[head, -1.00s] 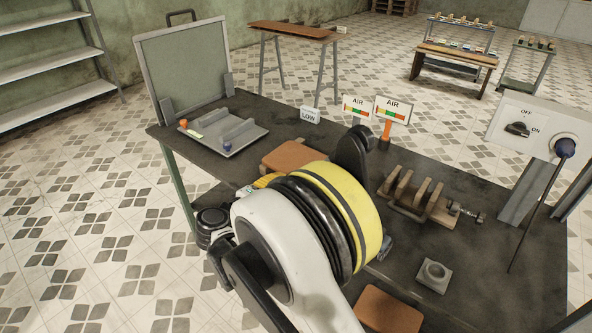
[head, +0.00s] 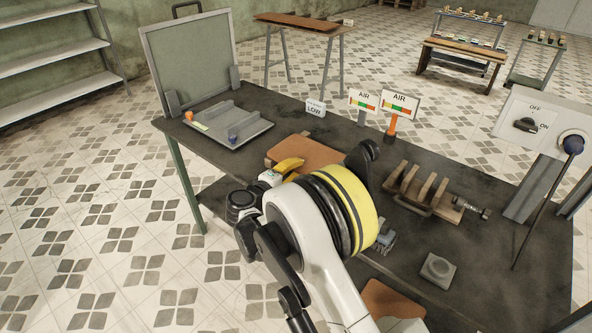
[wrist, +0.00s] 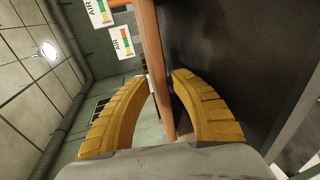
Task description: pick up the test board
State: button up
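A flat brown board (head: 308,152) lies on the dark workbench, left of the middle in the head view. A second brown board (head: 388,300) lies at the near edge, partly hidden by my arm. Which is the test board is not marked. My gripper (head: 290,165) is at the near left edge of the first board; my arm hides part of both. In the wrist view, a brown board edge (wrist: 152,50) runs between the two yellow fingers of my gripper (wrist: 161,76). The fingers are apart, one on each side of the edge, with no clear grip seen.
A grey tray (head: 228,127) stands at the bench's left. Two AIR gauge signs (head: 399,104), a LOW sign (head: 315,108), a slotted wooden rack (head: 425,192), a small grey block (head: 437,269) and a switch box (head: 540,125) are farther right. Bare bench lies between them.

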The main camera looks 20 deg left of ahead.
jog(key=shift+w, duration=0.1)
grip_shut()
dwell(0.3)
jog(key=shift+r+p, duration=0.65)
jog(key=shift+r, duration=0.7)
jog(key=shift+f, duration=0.1)
jog(key=r+p+v, duration=0.1)
jog(key=r+v, duration=0.1)
jog(key=v, duration=1.2)
jog(key=shift+r, duration=0.2)
